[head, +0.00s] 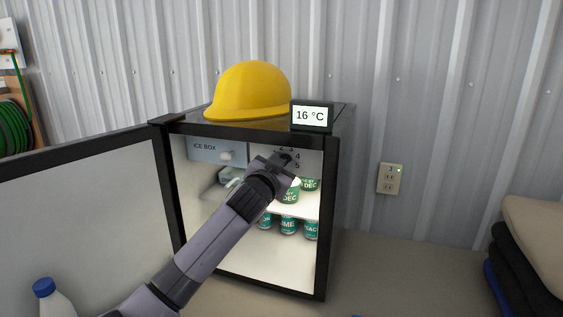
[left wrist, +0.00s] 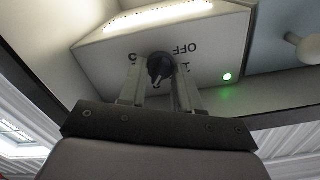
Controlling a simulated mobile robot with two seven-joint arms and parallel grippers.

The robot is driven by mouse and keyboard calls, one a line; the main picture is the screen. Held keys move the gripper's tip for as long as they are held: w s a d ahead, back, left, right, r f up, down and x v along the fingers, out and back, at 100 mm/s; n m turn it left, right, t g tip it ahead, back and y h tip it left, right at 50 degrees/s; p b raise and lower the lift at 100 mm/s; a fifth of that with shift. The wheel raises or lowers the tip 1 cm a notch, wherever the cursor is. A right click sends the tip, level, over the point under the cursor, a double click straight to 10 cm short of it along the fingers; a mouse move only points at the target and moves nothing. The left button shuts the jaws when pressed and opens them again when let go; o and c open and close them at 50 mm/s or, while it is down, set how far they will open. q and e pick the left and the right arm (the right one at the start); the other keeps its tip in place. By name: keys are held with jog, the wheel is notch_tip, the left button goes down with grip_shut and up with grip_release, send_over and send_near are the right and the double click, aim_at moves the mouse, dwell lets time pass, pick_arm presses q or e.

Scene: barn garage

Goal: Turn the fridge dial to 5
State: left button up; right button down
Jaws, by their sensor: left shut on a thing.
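The fridge (head: 328,215) stands open, with a white control panel (head: 312,160) inside at the upper right. The dark round dial is mostly hidden by my gripper in the head view. In the left wrist view the dial (left wrist: 160,66) sits on the panel (left wrist: 215,50), which appears upside down with "OFF" beside the dial. My left gripper (head: 284,160) is shut on the dial, one finger on each side; it also shows in the left wrist view (left wrist: 160,82). A 4 and a 5 show beside it in the head view. I cannot tell which mark the dial points to. My right gripper is not in view.
The ice box (head: 207,149) is left of the panel. Cans (head: 288,225) stand on the shelves below. A yellow hard hat (head: 250,90) and a display reading 16 °C (head: 310,116) sit on top. The open door (head: 85,215) lies left. A green light (left wrist: 227,77) glows on the panel.

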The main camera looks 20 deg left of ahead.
pick_arm(q)
jog(key=shift+f+m, duration=0.15)
jog(key=shift+m, duration=7.25)
jog(key=o, duration=1.1)
jog(key=shift+c, duration=0.2)
jog(key=shift+s, duration=0.15)
jog(key=s, duration=0.7)
jog(key=shift+b, duration=0.4)
